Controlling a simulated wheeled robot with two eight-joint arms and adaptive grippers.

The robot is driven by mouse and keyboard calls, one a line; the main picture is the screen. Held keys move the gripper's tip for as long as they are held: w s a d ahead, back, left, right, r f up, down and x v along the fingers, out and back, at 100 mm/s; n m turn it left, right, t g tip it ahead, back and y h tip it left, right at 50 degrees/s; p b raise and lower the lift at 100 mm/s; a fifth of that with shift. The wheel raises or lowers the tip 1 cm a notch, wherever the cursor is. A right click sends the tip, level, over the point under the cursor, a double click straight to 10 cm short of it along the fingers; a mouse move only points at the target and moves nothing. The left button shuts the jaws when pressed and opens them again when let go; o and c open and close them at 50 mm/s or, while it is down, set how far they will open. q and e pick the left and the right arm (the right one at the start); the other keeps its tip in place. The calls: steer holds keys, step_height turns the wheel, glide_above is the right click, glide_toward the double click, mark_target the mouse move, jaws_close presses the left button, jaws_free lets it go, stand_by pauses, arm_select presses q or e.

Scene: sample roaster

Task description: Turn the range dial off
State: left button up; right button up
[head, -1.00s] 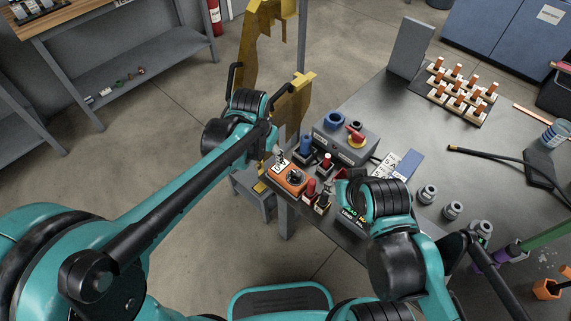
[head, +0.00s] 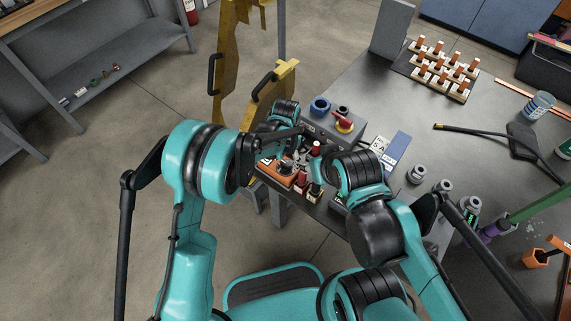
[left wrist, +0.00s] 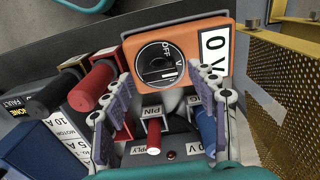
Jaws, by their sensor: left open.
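The orange meter (left wrist: 190,38) faces me in the left wrist view, with a round black range dial (left wrist: 158,66) on it. "OFF" and "V" are printed beside the dial; I cannot tell its exact setting. The meter's white display shows "0 V". My left gripper (left wrist: 160,88) is open, its lavender fingers on either side of the dial's near side, with nothing between them. I cannot tell if they touch the meter. In the head view the meter (head: 272,173) is partly hidden by my left arm. My right gripper (head: 318,160) is near it, mostly hidden.
Red and black probes or plugs (left wrist: 97,87) stand left of the meter. A red-tipped post (left wrist: 153,138) and a blue post (left wrist: 205,130) stand close below. A yellow perforated guard (left wrist: 285,90) is at right. A grey control box (head: 335,125) stands behind on the bench.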

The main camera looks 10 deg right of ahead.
arm_select(q)
steer(key=shift+f, duration=0.8)
steer(key=c, duration=1.2)
steer(key=shift+n, duration=0.4)
steer(key=n+b, duration=0.1)
steer(key=n, duration=0.4)
steer(key=shift+n, duration=0.3)
steer(key=n, duration=0.5)
steer(key=shift+n, duration=0.3)
